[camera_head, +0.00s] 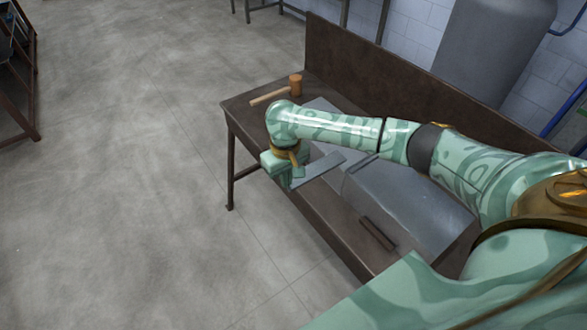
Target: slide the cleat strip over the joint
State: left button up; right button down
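The cleat strip (322,169) is a narrow flat grey metal piece, one end at my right gripper and the other pointing right toward the duct. My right gripper (287,181) is at the bench's front edge, shut on the strip's near end; its fingertips are small and partly hidden. A grey sheet-metal duct section (412,208) lies on the bench right of the strip. More grey sheet metal (320,104) shows behind my forearm. My arm and the strip hide part of the joint area, so I cannot tell whether the strip touches it. My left gripper is out of view.
The brown workbench (240,108) has a tall back panel (365,62). A wooden-handled mallet (295,84) lies at its far left end. A dark bar (378,233) lies near the front edge, before the duct. The floor left of the bench is clear.

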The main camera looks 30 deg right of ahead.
aim_at(296, 185)
jog(key=shift+s+d+f, duration=0.2)
jog(key=shift+d+f, duration=0.6)
jog(key=shift+f, duration=0.15)
jog(key=shift+s+d+f, duration=0.35)
jog(key=shift+s+f, duration=0.1)
jog(key=shift+f, duration=0.3)
jog(key=shift+w+d+f+b, duration=0.1)
jog(key=shift+w+f+b, duration=0.15)
jog(key=shift+f+b, duration=0.35)
jog(key=shift+d+f+b, duration=0.1)
jog(key=shift+f+b, duration=0.25)
jog(key=shift+b, duration=0.5)
jog(key=f+b, duration=0.1)
jog(key=b, duration=0.1)
jog(key=shift+d+f+b, duration=0.15)
jog(key=shift+f+b, duration=0.1)
jog(key=shift+b, duration=0.1)
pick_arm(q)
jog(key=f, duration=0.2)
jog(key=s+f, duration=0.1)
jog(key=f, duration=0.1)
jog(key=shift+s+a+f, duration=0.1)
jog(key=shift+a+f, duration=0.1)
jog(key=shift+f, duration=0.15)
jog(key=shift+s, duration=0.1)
pick_arm(e)
jog(key=shift+s+r, duration=0.1)
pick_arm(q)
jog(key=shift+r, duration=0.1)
